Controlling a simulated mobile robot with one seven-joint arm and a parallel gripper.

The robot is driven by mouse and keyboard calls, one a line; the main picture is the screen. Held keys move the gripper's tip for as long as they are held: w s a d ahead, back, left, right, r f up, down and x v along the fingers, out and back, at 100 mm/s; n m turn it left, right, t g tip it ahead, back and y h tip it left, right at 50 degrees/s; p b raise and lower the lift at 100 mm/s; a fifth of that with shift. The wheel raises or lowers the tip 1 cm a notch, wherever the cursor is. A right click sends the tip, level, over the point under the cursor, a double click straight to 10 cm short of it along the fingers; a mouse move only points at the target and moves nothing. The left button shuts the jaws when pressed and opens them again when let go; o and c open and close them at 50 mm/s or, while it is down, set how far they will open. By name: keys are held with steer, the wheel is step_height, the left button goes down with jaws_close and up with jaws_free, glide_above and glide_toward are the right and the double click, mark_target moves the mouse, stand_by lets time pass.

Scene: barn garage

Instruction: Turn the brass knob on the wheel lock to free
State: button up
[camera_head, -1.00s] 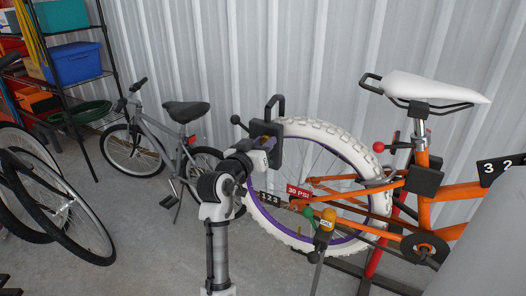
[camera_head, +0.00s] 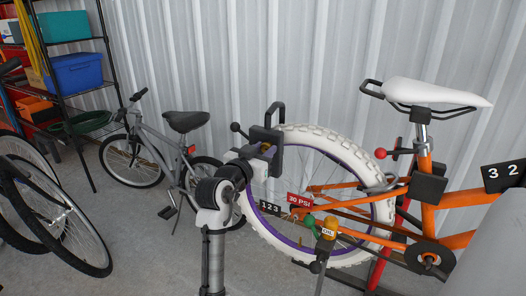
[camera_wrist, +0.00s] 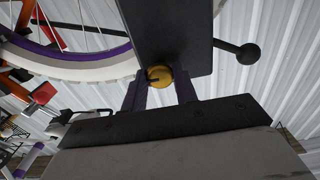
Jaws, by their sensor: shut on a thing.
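The wheel lock (camera_head: 261,136) is a dark block with a black handle loop on top, at the upper left of the white tire. It fills the top middle of the wrist view (camera_wrist: 168,35). The brass knob (camera_wrist: 160,77) is on the lock's near face, between the two fingers of my gripper (camera_wrist: 159,90), which is shut on it. The knob has a small dark mark on its left side. In the head view my gripper (camera_head: 258,152) reaches the lock from below left and mostly hides the knob. Any lock marking is unreadable.
A black ball-ended lever (camera_head: 236,127) sticks out from the lock. The white tire (camera_head: 330,138) with a purple rim belongs to an orange bike (camera_head: 455,240). A grey bike (camera_head: 160,150) stands behind left.

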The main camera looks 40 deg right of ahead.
steer(key=o, duration=1)
steer(key=shift+c, duration=0.2)
steer(key=shift+a, duration=0.1)
steer(key=v, duration=1.3)
steer(key=shift+s+a+b, duration=0.2)
steer(key=shift+a+b, duration=0.1)
steer(key=shift+b, duration=0.1)
